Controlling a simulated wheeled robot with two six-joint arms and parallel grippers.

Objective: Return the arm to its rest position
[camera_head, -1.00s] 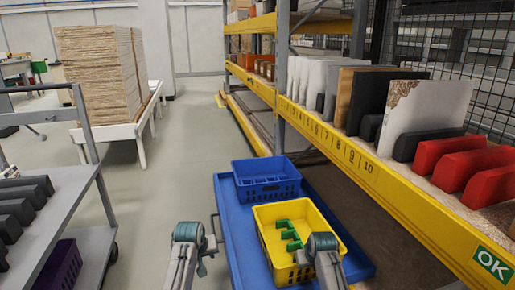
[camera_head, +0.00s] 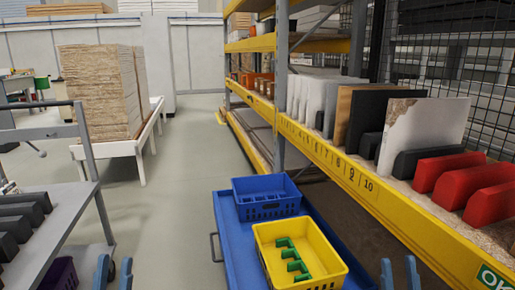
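My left gripper (camera_head: 114,273) shows at the bottom edge, left of the blue cart. Its two blue fingers point up and stand apart, with nothing between them. My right gripper (camera_head: 399,272) shows at the bottom edge, right of the yellow crate. Its two blue fingers also stand apart and are empty. Most of both arms is out of view below the frame.
A blue cart (camera_head: 228,242) carries a blue crate (camera_head: 267,210) and a yellow crate (camera_head: 330,262) holding green parts (camera_head: 291,262). A yellow shelf rack (camera_head: 390,207) with panels runs along the right. A grey trolley (camera_head: 60,222) stands left. Open floor (camera_head: 165,215) lies between.

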